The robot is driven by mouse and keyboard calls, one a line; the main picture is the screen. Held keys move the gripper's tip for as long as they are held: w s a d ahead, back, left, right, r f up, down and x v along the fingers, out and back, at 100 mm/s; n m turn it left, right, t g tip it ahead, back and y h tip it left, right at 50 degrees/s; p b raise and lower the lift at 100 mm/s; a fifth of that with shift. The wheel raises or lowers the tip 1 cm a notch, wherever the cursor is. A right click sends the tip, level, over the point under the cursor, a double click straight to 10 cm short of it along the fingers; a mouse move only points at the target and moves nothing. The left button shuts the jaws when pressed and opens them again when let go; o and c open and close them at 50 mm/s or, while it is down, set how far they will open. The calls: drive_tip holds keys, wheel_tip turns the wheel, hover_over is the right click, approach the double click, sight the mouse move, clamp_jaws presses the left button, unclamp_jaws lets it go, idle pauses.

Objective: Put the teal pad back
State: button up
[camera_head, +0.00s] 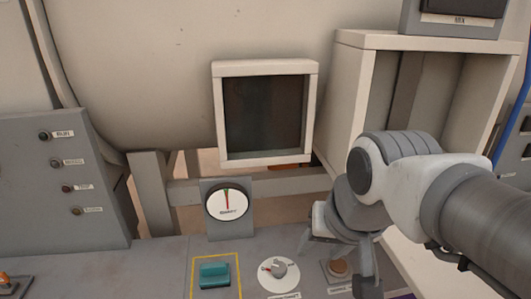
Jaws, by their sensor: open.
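The teal pad (215,275) sits on the grey bench top (163,270) at the lower middle. It lies inside a yellow square outline (240,277), whose lower edge is cut off by the frame. My gripper (338,268) is open to the right of the pad, with its fingers spread above a round brown button (339,269). The gripper is clear of the teal pad. Whether it touches the button I cannot tell.
A white dial with a knob (278,270) lies between the pad and my gripper. A gauge (227,202) stands behind the pad. A grey panel with several knobs (62,180) is at left. A white-framed opening (266,162) and an open cabinet (345,100) are behind.

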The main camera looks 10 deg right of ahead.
drive_tip(key=shift+s+d+f+n+t+h, duration=0.2)
drive_tip(key=shift+s+d+n, duration=0.25)
drive_tip(key=shift+s, duration=0.25)
drive_tip(key=shift+s+d+f+n+t+h, duration=0.15)
drive_tip(key=shift+s+d+n, duration=0.15)
drive_tip(key=shift+s+n, duration=0.3)
drive_tip(key=shift+r+p, duration=0.5)
